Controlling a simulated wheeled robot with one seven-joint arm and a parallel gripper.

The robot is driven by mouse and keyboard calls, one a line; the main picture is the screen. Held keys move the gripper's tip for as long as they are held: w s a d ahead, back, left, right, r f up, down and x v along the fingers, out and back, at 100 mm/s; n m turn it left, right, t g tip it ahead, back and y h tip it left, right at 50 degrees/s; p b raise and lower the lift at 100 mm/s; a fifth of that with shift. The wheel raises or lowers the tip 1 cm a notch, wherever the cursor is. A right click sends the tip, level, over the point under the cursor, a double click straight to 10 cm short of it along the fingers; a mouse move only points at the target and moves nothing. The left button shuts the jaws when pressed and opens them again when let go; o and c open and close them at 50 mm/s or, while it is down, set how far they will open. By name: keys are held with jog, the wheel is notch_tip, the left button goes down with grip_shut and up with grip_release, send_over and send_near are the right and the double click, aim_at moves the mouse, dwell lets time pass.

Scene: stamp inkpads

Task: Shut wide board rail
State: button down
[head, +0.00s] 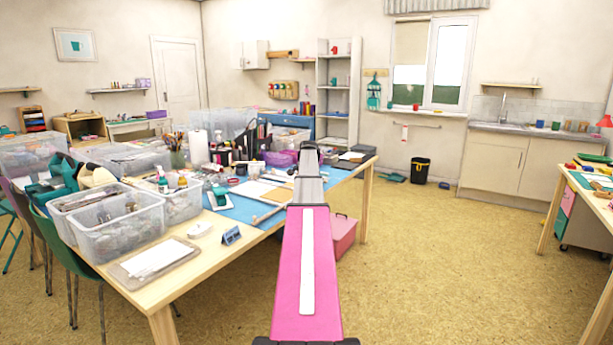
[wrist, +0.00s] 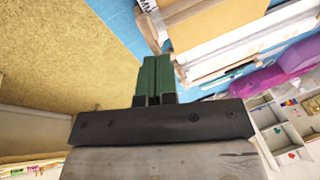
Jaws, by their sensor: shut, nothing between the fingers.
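My gripper (wrist: 156,60) shows in the wrist view with its two green fingers together and nothing between them. Its fingertips are beside the edge of the table's blue mat (wrist: 118,30) and pale wooden boards. One flat tan board (wrist: 215,28) lies there, with a white strip (wrist: 230,48) along its side. I cannot tell for sure which piece is the wide board's rail. My arm hides the gripper in the head view.
Clear bins (head: 120,232) crowd the table's left side. A clipboard (head: 155,260) and a small blue stand (head: 232,235) lie near the front edge. A pink box (head: 343,234) stands on the floor beside the table. The floor on the right (head: 440,260) is open.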

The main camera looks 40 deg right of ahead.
dwell(0.4)
jog(key=r, duration=0.2)
jog(key=w+r, duration=0.1)
jog(key=r, duration=0.1)
jog(key=shift+r, duration=0.15)
jog(key=s+v, duration=0.1)
jog(key=v, duration=0.8)
jog(key=shift+s, duration=0.35)
jog(key=shift+s, duration=0.1)
